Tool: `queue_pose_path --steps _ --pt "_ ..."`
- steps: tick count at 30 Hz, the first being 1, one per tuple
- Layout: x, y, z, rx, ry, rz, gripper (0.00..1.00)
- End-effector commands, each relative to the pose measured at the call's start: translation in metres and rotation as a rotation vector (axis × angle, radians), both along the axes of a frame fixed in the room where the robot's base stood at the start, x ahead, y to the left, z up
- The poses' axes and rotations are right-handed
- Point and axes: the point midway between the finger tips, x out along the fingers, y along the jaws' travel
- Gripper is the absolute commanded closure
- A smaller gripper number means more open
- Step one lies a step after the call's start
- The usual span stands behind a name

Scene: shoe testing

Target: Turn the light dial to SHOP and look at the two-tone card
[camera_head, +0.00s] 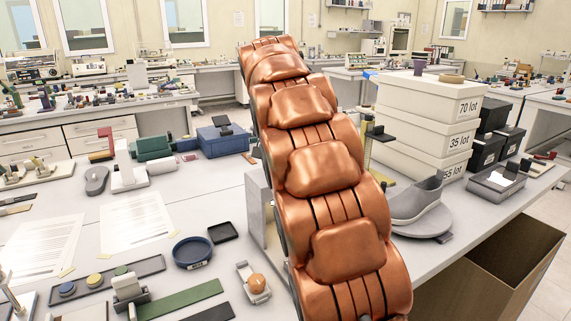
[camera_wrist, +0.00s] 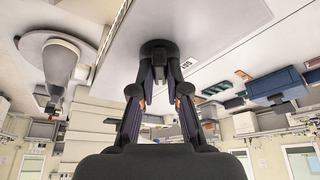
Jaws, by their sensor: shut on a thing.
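In the wrist view, which looks upside down, my gripper (camera_wrist: 160,70) has its two dark fingers closed in on a dark round knob (camera_wrist: 158,46). The knob looks like the light dial and sits against a pale surface with small dark lettering (camera_wrist: 187,65). The lettering is too small to read, so I cannot tell the dial's setting. In the head view my copper-coloured arm fills the middle and hides my gripper and the dial. A pale upright panel (camera_head: 257,212) shows partly behind the arm. I cannot make out the two-tone card in either view.
A grey shoe (camera_head: 417,200) sits on a round stand (camera_head: 425,223) right of my arm. White stacked boxes (camera_head: 425,105) stand behind it. A blue case (camera_head: 222,140), a blue round dish (camera_head: 193,252) and papers (camera_head: 136,222) lie on the left of the bench.

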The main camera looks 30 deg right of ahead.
Motion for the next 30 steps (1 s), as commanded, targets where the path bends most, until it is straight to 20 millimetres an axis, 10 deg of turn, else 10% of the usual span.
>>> queue_pose_path --steps 24,25,30 --pt "0.0001 0.0 0.0001 0.001 0.0 -0.131 1.0" --pt "0.0002 0.0 0.0002 0.001 0.0 -0.131 0.84" --pt "0.0002 0.0001 0.0001 0.001 0.001 -0.13 0.67"
